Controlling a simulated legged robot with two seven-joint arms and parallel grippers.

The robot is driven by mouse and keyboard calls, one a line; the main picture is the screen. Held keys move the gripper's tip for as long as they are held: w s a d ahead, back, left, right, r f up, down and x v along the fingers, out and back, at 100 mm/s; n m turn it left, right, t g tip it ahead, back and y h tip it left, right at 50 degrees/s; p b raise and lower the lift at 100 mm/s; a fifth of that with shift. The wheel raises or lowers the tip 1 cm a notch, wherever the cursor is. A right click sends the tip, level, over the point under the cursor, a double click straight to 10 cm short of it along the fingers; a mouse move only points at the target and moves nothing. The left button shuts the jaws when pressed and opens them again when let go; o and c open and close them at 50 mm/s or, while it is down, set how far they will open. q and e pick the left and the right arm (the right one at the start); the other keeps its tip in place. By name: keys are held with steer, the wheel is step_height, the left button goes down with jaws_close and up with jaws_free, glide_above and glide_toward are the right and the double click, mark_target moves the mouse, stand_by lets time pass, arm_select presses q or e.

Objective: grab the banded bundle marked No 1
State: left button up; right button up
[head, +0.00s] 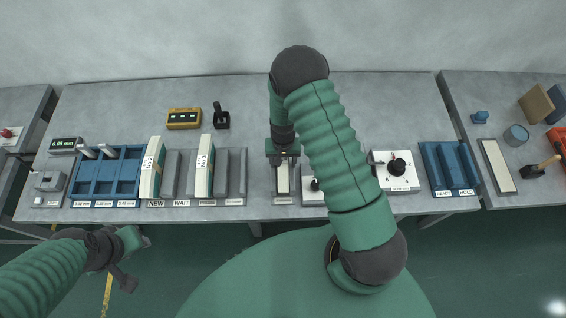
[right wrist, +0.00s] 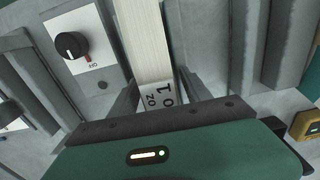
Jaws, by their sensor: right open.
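The banded bundle marked No 1 (right wrist: 146,42) is a pale stack of sheets with a printed white band, seen up close in the right wrist view. It also shows in the head view as a pale strip (head: 283,180) in a narrow grey holder. My right gripper (head: 283,158) is over the far end of this bundle. In the right wrist view its jaws (right wrist: 160,93) are open, one on each side of the band; contact cannot be told. My left gripper (head: 124,272) hangs in front of the table, away from the bundle; its jaws are unclear.
Two other pale banded stacks (head: 153,168) stand in grey slots to the left, beside a blue rack (head: 106,178). A white box with a black knob (head: 397,169) and a blue tray (head: 450,167) are to the right. The table's back strip is mostly clear.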

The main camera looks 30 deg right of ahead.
jaws_close()
steer(key=shift+a, duration=0.1)
stand_by(1.2)
